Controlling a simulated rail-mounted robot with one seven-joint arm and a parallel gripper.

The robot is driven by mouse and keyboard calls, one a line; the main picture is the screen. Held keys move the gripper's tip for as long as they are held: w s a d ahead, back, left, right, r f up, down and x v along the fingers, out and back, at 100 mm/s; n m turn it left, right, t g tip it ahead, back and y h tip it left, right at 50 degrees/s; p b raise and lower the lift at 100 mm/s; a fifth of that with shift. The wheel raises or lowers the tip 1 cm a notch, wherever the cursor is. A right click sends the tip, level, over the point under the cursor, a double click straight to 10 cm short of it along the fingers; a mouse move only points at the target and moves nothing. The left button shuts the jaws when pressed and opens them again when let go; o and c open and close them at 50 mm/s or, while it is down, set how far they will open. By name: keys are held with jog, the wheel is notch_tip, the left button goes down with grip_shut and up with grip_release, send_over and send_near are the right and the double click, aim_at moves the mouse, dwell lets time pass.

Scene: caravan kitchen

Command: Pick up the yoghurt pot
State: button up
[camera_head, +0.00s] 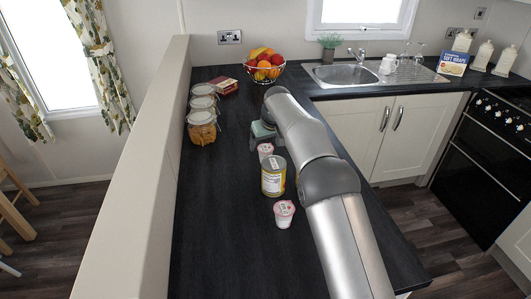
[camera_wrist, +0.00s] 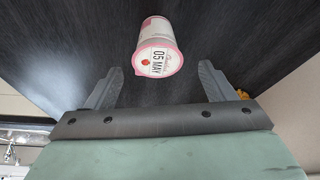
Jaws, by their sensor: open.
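Two white and pink yoghurt pots stand upright on the dark worktop. The nearer pot (camera_head: 284,213) is in front of a tin. The farther pot (camera_head: 265,150) is behind the tin, close to my gripper (camera_head: 262,134), which is partly hidden by my arm. In the wrist view a pot (camera_wrist: 158,46) with a pink rim and "05 MAY" on its lid lies ahead, between the lines of my gripper's two grey fingers (camera_wrist: 160,76). It appears to be the farther pot. The fingers are open and empty, with a gap to the pot on each side.
The yellow-labelled tin (camera_head: 273,176) stands between the two pots. Glass jars (camera_head: 202,128) line the left edge by a raised pale ledge (camera_head: 137,160). A fruit bowl (camera_head: 264,68) and sink (camera_head: 345,75) are at the back. The front left worktop is clear.

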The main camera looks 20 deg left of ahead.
aim_at(265, 148)
jog(key=shift+p+x, duration=0.95)
jog(key=shift+x, duration=1.8)
jog(key=shift+d, duration=0.2)
jog(key=c, duration=1.1)
